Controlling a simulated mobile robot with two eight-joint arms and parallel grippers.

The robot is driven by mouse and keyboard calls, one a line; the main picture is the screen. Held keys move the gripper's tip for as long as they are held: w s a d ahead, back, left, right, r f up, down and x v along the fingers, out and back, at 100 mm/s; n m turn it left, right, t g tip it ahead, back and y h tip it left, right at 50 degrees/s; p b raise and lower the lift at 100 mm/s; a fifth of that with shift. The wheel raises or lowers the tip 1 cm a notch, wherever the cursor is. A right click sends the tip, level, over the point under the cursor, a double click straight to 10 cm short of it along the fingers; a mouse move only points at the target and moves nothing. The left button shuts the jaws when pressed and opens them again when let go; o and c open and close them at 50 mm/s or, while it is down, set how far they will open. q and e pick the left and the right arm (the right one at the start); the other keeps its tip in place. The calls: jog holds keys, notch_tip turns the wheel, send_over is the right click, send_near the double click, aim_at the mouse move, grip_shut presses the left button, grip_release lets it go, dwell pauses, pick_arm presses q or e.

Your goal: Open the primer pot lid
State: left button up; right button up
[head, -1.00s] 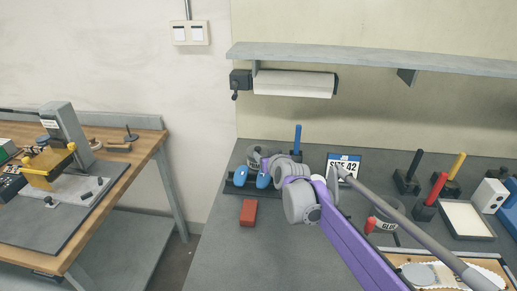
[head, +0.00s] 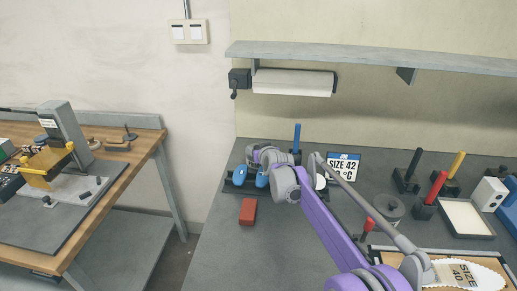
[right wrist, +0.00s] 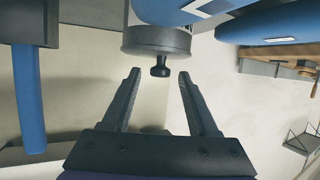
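In the right wrist view, the primer pot's dark grey round lid (right wrist: 157,41) shows with a small black knob (right wrist: 160,67), upside down in the picture. The lid looks seated on the pot. In the head view my right wrist hides most of the pot at the back left of the bench. My left gripper is not in view.
Two blue shoe forms (head: 240,175) and a blue post (head: 297,138) stand close to my right wrist. A red block (head: 248,211) lies in front. A glue pot (head: 390,206), coloured posts and a white tray (head: 465,218) are to the right. A paper roll (head: 293,83) hangs above.

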grip_shut()
dwell(1.2)
